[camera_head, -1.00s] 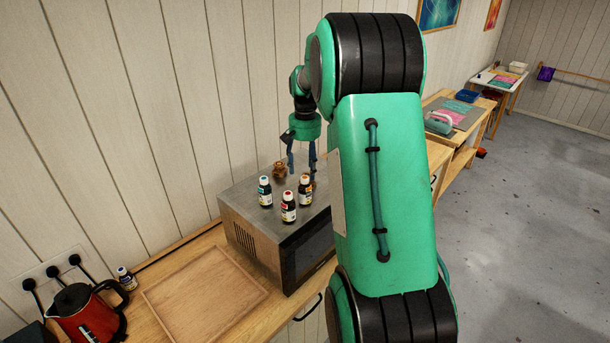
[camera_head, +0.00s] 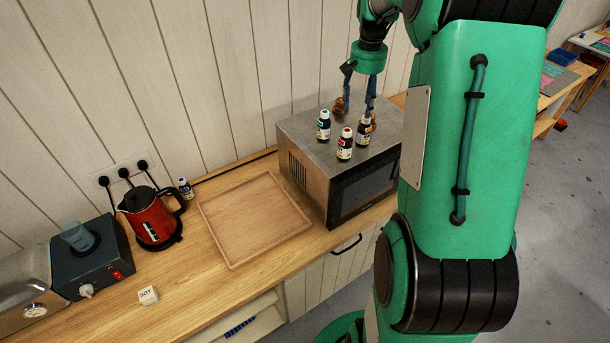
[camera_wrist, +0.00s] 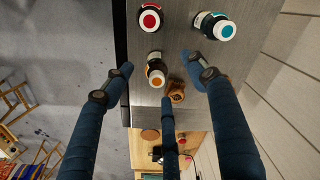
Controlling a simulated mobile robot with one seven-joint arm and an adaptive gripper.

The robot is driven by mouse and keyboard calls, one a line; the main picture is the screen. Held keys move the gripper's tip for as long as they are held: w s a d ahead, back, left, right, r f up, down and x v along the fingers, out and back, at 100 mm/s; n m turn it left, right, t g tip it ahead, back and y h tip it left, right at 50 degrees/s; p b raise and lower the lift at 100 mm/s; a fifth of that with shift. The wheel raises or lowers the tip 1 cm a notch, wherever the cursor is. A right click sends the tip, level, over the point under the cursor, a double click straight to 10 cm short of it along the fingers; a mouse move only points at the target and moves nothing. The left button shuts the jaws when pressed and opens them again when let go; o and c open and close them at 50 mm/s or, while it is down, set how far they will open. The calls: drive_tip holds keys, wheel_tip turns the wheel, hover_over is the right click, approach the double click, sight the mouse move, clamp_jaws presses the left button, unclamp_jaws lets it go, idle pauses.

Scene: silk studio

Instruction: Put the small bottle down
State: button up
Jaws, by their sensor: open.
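Three small dark bottles stand upright on the microwave top: one with a teal cap (camera_head: 324,126), one with a red cap (camera_head: 345,147) and one with an orange cap (camera_head: 361,136). My gripper (camera_head: 358,104) is open, fingers pointing down at the microwave's back part. The red-capped (camera_wrist: 149,17) and teal-capped (camera_wrist: 215,26) bottles lie beyond the fingertips.
The microwave (camera_head: 312,180) stands on the wooden counter (camera_head: 200,290). Left of it lies an empty wooden tray (camera_head: 253,220). A red kettle (camera_head: 150,218), another small bottle (camera_head: 185,188), a dark appliance (camera_head: 95,265) and a white SOY block (camera_head: 148,295) are further left.

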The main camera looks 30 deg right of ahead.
drive_tip(key=s+a+r+n+t, duration=0.1)
drive_tip(key=s+a+r, duration=0.15)
drive_tip(key=a, duration=0.55)
drive_tip(key=s+a+r+n, duration=0.15)
drive_tip(key=a+r, duration=0.25)
drive_tip(key=a, duration=0.4)
drive_tip(key=s+a+r+n+t, duration=0.1)
drive_tip(key=s+a+r, duration=0.25)
drive_tip(key=a, duration=0.35)
drive_tip(key=s+a+f+n+t, duration=0.1)
drive_tip(key=s+a+n+t, duration=0.2)
drive_tip(key=s+a, duration=1.4)
drive_tip(key=shift+s+a+f+n, duration=0.4)
drive_tip(key=shift+s+n, duration=0.2)
drive_tip(key=shift+n, duration=0.25)
wheel_tip(320, 180, down, 16)
drive_tip(key=b, duration=1.6)
drive_tip(key=shift+r, duration=0.15)
